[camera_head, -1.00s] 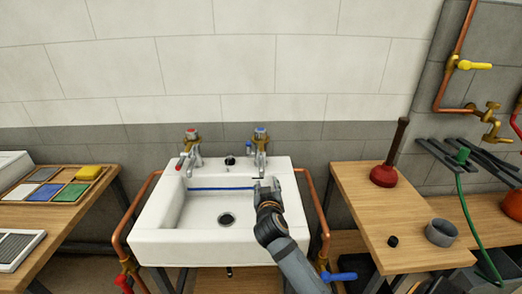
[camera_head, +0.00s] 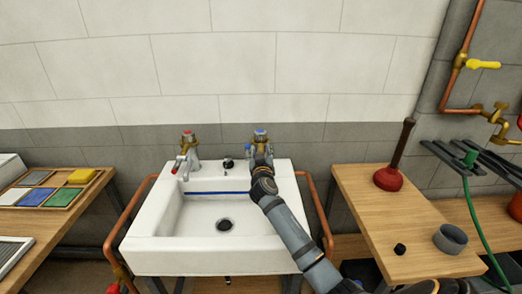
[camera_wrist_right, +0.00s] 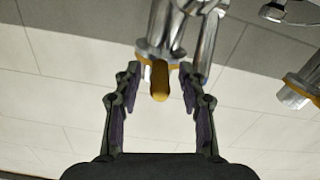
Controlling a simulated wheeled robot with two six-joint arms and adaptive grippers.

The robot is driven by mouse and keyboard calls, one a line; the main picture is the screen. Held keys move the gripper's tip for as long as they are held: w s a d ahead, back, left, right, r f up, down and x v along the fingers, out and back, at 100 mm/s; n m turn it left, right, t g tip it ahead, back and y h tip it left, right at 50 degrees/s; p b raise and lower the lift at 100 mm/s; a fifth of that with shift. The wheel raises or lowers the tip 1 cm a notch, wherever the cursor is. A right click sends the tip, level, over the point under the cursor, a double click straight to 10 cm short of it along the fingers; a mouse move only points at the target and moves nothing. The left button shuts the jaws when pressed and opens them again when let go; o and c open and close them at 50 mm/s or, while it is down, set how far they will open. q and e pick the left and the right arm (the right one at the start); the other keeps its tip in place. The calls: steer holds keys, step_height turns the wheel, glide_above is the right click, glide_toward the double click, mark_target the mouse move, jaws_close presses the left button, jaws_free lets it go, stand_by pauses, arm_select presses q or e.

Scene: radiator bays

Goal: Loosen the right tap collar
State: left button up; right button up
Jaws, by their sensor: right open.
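The right tap (camera_head: 261,138) stands on the back ledge of the white sink, with a blue-marked top and brass-coloured parts. In the right wrist view its chrome body (camera_wrist_right: 163,24) is close, with a brass-coloured ring and a rounded brass-coloured piece (camera_wrist_right: 160,82) sticking out towards me. My right gripper (camera_head: 262,161) is just in front of this tap and hides its lower part. In the wrist view the right gripper (camera_wrist_right: 161,76) is open, with its fingertips on either side of the brass piece. I cannot tell whether they touch it. My left gripper is not in view.
The left tap (camera_head: 187,152), with a red-marked top, stands on the same sink (camera_head: 160,235). A bench (camera_head: 375,225) on the right holds a plunger (camera_head: 389,176) and a grey ring (camera_head: 450,238). A tray of coloured pads (camera_head: 55,188) lies on the left bench.

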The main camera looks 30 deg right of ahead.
steer(key=shift+w+d+f, duration=0.1)
steer(key=shift+w+d, duration=0.05)
steer(key=shift+w, duration=0.1)
jaws_close()
